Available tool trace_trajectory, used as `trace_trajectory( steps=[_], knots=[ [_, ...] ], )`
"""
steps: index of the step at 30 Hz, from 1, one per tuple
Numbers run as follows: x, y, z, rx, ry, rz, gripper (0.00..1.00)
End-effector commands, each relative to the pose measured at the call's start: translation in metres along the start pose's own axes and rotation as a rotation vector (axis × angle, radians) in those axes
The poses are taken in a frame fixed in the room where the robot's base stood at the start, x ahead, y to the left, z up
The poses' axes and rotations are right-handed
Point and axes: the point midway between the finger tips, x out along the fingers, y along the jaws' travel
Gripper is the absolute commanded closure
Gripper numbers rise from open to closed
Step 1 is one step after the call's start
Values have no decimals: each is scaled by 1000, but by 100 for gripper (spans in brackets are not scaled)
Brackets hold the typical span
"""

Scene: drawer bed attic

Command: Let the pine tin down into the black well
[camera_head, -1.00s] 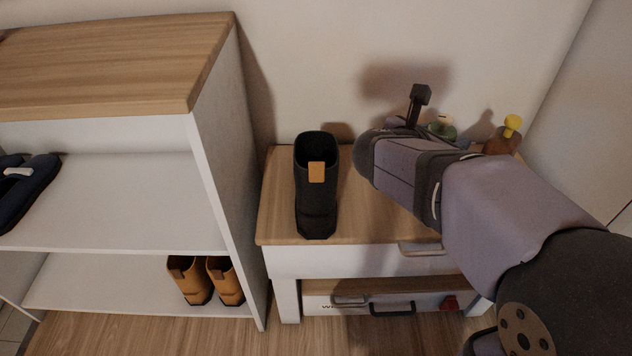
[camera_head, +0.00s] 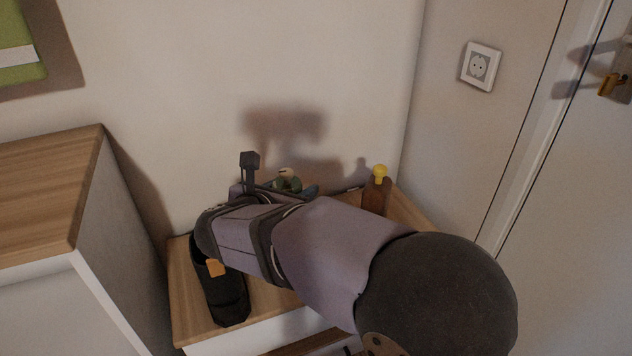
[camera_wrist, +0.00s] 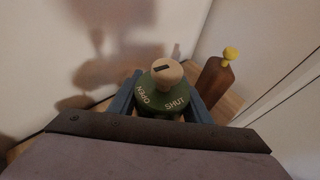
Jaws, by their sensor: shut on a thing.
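The pine tin (camera_wrist: 163,98) is green, with OPEN and SHUT lettering and a pale wooden knob with a dark slot. My gripper (camera_wrist: 160,92) is shut on it, one blue finger on each side. In the head view the tin (camera_head: 288,183) shows just past my wrist, its lower part hidden. The tin appears to the right of the boot, above the cabinet top.
A wall is close behind the wooden cabinet top (camera_head: 186,300). A taller white shelf unit (camera_head: 112,272) stands to the left.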

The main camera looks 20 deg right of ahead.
Motion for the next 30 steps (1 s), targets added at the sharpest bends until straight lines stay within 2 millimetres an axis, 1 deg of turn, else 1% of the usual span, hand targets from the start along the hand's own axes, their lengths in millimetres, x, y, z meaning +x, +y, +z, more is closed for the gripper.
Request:
trace_trajectory(
  steps=[1, 3, 9, 12, 15, 18, 21, 25, 30],
  knots=[
    [-19, 13, 16, -10, 1, 20, 81],
    [-38, 27, 22, -17, 2, 38, 81],
    [-92, 60, 36, -40, 1, 89, 81],
    [-116, 72, 41, -49, 0, 110, 81],
    [-136, 81, 44, -59, -3, 128, 81],
    [-151, 87, 46, -64, -5, 140, 81],
    [-161, 91, 46, -68, -7, 149, 81],
    [-167, 93, 46, -71, -9, 153, 81],
    [-168, 94, 45, -71, -9, 154, 81]
  ],
)
